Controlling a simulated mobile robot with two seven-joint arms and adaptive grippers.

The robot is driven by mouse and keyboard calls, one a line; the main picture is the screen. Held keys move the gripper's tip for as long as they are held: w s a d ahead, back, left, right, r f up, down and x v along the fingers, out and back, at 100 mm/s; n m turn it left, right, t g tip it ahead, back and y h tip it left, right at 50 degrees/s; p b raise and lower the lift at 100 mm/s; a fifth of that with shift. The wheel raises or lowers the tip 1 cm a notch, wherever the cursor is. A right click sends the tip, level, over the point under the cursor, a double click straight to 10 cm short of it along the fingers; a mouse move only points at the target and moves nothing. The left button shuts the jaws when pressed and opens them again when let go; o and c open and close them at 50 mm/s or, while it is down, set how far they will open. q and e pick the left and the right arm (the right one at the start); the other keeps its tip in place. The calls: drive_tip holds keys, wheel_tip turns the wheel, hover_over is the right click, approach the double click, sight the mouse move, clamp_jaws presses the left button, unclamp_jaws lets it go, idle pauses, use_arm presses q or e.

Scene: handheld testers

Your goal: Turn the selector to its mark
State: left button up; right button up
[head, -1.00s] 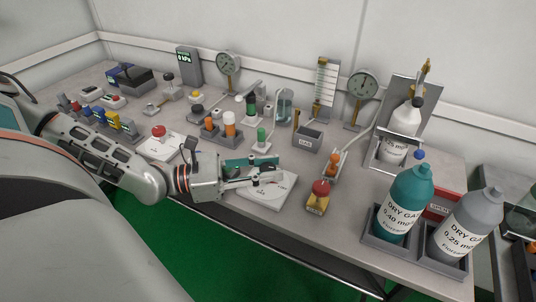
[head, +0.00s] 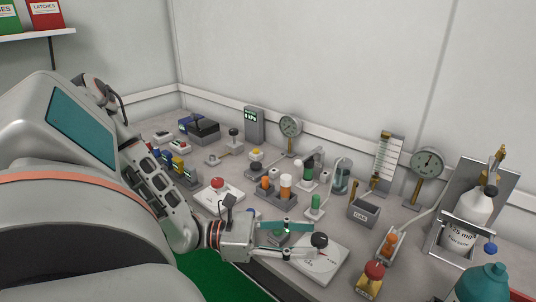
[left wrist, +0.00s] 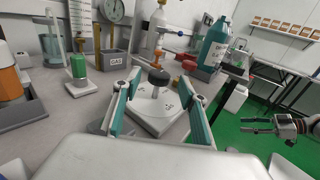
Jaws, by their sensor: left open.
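The selector is a black round knob (head: 319,240) on a short post above a pale square plate (head: 326,262) near the table's front edge. The plate has small dark marks, too small to read. My left gripper (head: 301,241) is open, just left of the knob in the head view. In the left wrist view the knob (left wrist: 158,77) stands ahead, between the lines of the two spread teal fingers (left wrist: 158,105); no contact is clear.
Beyond the plate are a grey GAS bin (head: 364,212), an orange-topped fixture (head: 389,245) and a red button on a yellow box (head: 371,280). A green-topped post (head: 315,207) stands behind the gripper. A teal bottle (head: 484,284) is at front right.

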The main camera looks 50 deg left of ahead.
use_arm(q)
drive_tip(key=v, duration=0.8)
